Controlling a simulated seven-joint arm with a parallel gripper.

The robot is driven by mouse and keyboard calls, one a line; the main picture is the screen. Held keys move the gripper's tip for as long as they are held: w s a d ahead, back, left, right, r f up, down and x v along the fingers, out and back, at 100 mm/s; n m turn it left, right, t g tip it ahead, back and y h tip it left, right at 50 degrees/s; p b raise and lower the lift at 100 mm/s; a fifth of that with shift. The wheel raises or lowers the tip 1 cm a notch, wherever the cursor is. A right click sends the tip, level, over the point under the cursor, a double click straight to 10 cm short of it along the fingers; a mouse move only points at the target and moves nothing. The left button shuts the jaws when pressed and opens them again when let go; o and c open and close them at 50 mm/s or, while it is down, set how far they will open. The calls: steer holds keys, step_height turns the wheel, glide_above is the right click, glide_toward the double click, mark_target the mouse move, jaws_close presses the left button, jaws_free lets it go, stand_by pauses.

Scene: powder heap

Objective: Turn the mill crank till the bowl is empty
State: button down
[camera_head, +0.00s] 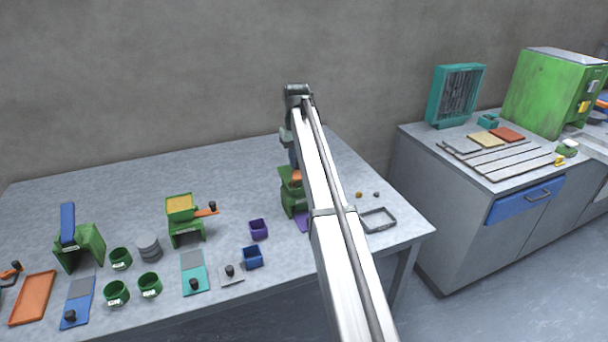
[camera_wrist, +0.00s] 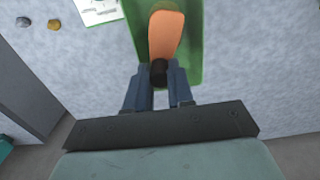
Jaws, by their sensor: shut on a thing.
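A green mill (camera_head: 292,196) stands on the table, partly hidden behind my arm. Its orange crank (camera_wrist: 166,35) ends in a black knob (camera_wrist: 158,73). My gripper (camera_wrist: 161,76) is shut on this knob, with a blue-grey finger on each side. In the wrist view the green body (camera_wrist: 191,50) lies beneath the crank. I cannot see into this mill's bowl, so its contents cannot be told. A purple piece (camera_head: 302,221) shows low beside the mill, mostly hidden by my arm.
Left of it stands another green mill (camera_head: 187,226) with yellow powder (camera_head: 180,204) on top and an orange crank (camera_head: 205,212). Purple (camera_head: 258,230) and blue (camera_head: 253,258) cups stand between.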

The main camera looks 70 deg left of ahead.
steer(key=shift+d, duration=0.1)
steer(key=shift+w+d, duration=0.45)
steer(key=shift+w, duration=0.4)
steer(key=shift+w+d, duration=0.45)
steer(key=shift+d, duration=0.3)
steer(key=shift+w+d, duration=0.2)
steer(key=shift+d, duration=0.7)
steer(key=shift+s+d, duration=0.2)
steer(key=shift+d, duration=0.7)
